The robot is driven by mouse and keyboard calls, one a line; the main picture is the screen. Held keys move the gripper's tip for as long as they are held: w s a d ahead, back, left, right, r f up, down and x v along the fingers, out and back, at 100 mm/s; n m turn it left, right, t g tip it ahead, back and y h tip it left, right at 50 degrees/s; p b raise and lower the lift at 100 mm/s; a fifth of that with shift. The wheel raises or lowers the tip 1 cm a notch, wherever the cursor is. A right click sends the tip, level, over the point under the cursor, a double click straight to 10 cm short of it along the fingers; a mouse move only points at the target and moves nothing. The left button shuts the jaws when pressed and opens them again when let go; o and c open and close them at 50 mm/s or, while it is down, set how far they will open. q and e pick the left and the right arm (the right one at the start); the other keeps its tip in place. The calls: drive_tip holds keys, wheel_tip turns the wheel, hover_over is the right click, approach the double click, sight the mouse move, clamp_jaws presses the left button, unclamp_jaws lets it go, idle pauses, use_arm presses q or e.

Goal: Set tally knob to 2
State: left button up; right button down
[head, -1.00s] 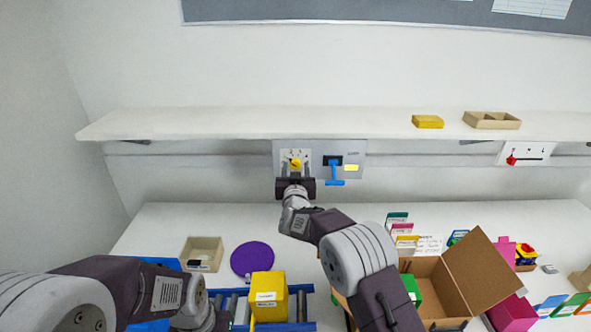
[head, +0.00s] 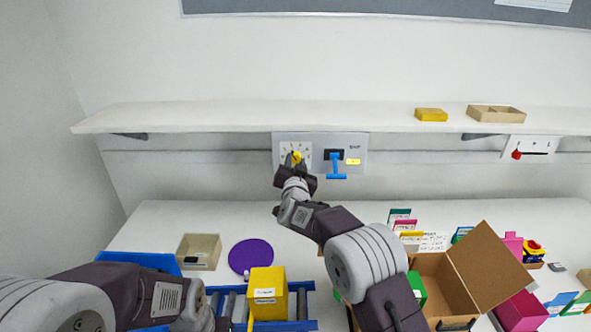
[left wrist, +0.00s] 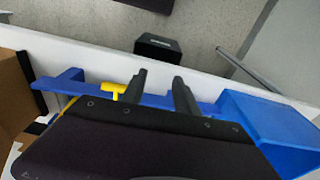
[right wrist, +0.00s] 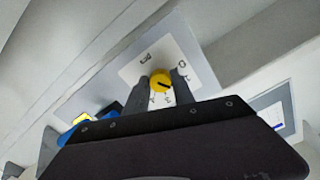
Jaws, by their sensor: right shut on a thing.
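The tally knob (head: 297,157) is a small round yellow dial on a white plate (head: 286,147) of the grey wall panel, under the shelf. My right gripper (head: 295,163) is at the panel, with its wrist rolled at a slant. In the right wrist view the knob (right wrist: 160,78) sits between the two fingertips, which are shut on it. A dark pointer line on its face points toward the right finger. The printed marks around it are partly hidden and too small to read surely. My left gripper (left wrist: 159,78) is open and empty, away from the panel.
A blue lever (head: 336,165) stands right of the knob on the same panel. The white shelf (head: 240,117) juts out just above. Below are a purple disc (head: 251,256), a yellow box (head: 267,290) on rollers, and an open cardboard box (head: 437,285).

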drive_tip(key=shift+m+b, duration=0.7)
drive_tip(key=shift+m, duration=0.4)
drive_tip(key=c, duration=1.1)
unclamp_jaws()
drive_tip(key=shift+s+r, duration=0.1)
drive_tip(key=shift+s, duration=0.05)
drive_tip(key=shift+s+b, duration=0.35)
drive_tip(key=shift+s, duration=0.05)
drive_tip(key=s+b, duration=0.2)
drive_tip(key=s, duration=0.6)
drive_tip(key=shift+s, duration=0.1)
